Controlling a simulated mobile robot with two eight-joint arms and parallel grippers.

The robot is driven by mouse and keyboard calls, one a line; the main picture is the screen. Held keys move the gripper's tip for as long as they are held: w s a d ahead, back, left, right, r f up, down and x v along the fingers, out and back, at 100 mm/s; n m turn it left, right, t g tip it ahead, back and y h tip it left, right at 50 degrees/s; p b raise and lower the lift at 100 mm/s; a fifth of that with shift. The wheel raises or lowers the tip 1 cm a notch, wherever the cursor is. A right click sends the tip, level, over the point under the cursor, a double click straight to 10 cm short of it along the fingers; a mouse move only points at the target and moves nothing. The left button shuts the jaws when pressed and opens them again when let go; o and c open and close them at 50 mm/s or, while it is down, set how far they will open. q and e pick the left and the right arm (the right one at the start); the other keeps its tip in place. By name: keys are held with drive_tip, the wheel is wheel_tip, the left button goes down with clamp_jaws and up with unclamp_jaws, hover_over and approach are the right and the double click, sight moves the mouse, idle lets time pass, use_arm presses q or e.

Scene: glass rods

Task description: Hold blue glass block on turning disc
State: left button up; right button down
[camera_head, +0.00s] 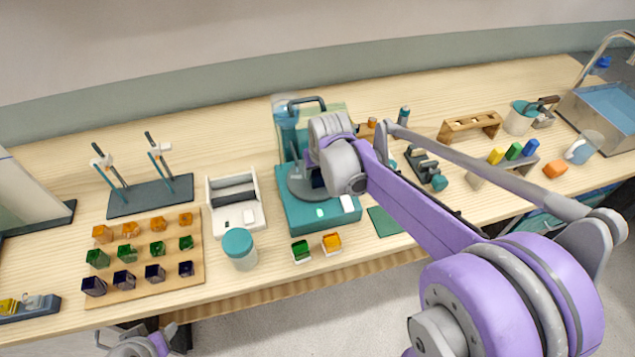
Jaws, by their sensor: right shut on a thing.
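The turning disc (297,187) is a grey round plate on a teal machine (290,217) at the middle of the bench. My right arm reaches in from the right, and its wrist hides part of the disc. My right gripper (319,178) is low over the disc, its fingers mostly hidden, shut on a dark blue block (317,183) of which only a little shows. I cannot tell whether the block touches the disc. Part of my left gripper (138,343) shows at the bottom left edge, below the bench front; its jaws are unclear.
A wooden board (205,270) holds rows of orange, green and dark blue blocks. A teal-lidded jar (238,246), a green block (300,251) and an orange block (331,242) stand near the front edge. A white tray (261,187) is left of the machine.

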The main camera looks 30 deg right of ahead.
wheel_tip(320, 180, up, 6)
drive_tip(key=shift+w+f+p, duration=0.15)
drive_tip(key=shift+f+p, duration=0.1)
drive_tip(key=shift+p, duration=0.95)
drive_tip(key=shift+r, duration=1.15)
use_arm(q)
drive_tip(key=shift+t, duration=0.3)
drive_tip(key=w+r, duration=0.1)
drive_tip(key=r, duration=0.2)
drive_tip(key=w+r, duration=0.1)
drive_tip(key=shift+w+r, duration=0.35)
drive_tip(key=shift+s+f, duration=0.1)
use_arm(e)
drive_tip(key=shift+s+f, duration=0.1)
drive_tip(key=shift+s, duration=0.1)
